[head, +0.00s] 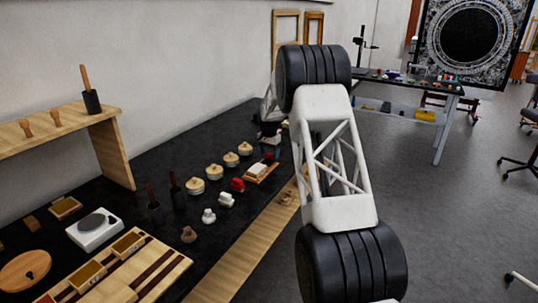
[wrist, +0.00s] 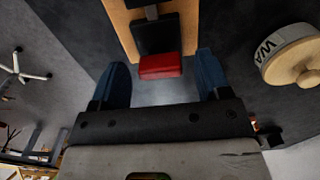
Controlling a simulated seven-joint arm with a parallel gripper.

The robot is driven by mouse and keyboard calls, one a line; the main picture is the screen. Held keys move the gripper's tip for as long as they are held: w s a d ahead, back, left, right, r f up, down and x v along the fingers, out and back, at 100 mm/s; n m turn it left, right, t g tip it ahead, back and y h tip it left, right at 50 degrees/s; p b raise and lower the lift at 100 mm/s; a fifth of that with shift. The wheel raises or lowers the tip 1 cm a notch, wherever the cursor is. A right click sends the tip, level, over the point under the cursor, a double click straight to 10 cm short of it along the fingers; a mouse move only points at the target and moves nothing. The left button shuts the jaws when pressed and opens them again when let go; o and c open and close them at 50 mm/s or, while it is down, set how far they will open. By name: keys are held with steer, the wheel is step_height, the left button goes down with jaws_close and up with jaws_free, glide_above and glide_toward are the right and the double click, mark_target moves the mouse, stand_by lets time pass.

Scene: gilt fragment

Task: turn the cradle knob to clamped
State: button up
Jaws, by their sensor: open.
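In the wrist view, a wooden board (wrist: 122,22) carries a black block and a grey stem, with a red block (wrist: 160,66) at its near end. This may be the cradle and its knob, but no clamped marking is readable. My gripper (wrist: 161,62) is open, its two blue fingers on either side of the red block with gaps showing; I see no contact. In the head view, my gripper (head: 270,140) is small and dark, over the bench near a small wooden board (head: 262,175) with a white piece on it. My arm hides part of that area.
A round lidded jar (wrist: 290,55) lettered "WA" is close on the right in the wrist view. In the head view, several lidded jars (head: 213,171) line the black bench, with a red piece (head: 237,184) and white pieces (head: 226,199) nearby. A wooden shelf (head: 60,125) stands at left.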

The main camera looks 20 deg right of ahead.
steer(key=shift+f, duration=0.2)
steer(key=c, duration=0.9)
